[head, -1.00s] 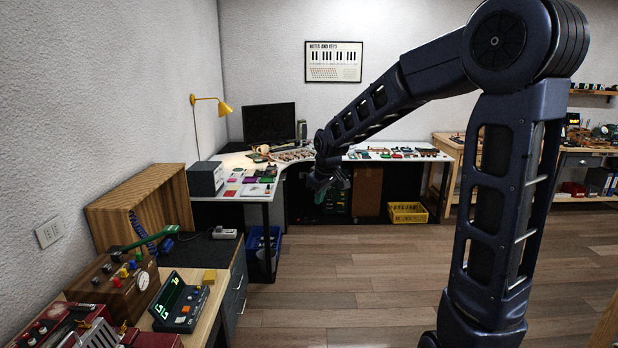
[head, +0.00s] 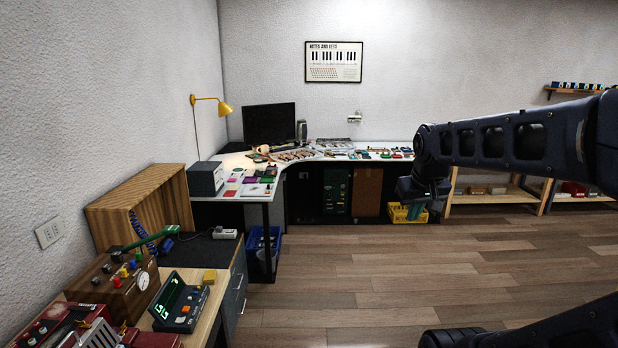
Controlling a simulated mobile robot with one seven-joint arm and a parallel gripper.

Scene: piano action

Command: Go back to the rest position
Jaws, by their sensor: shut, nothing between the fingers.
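My gripper (head: 421,210) hangs at the end of my dark blue arm, right of the middle in the head view. It points down and is shut, with nothing seen in it. It is in front of the yellow crate (head: 397,214) as seen from here, and apart from the white corner desk (head: 345,146). My forearm runs in from the right edge, roughly level. Another part of my arm shows low at the bottom right.
A near bench at left carries a wooden box (head: 130,288) and a display unit (head: 180,305). A blue bin (head: 262,250) stands under the desk. The wooden floor (head: 350,280) is clear.

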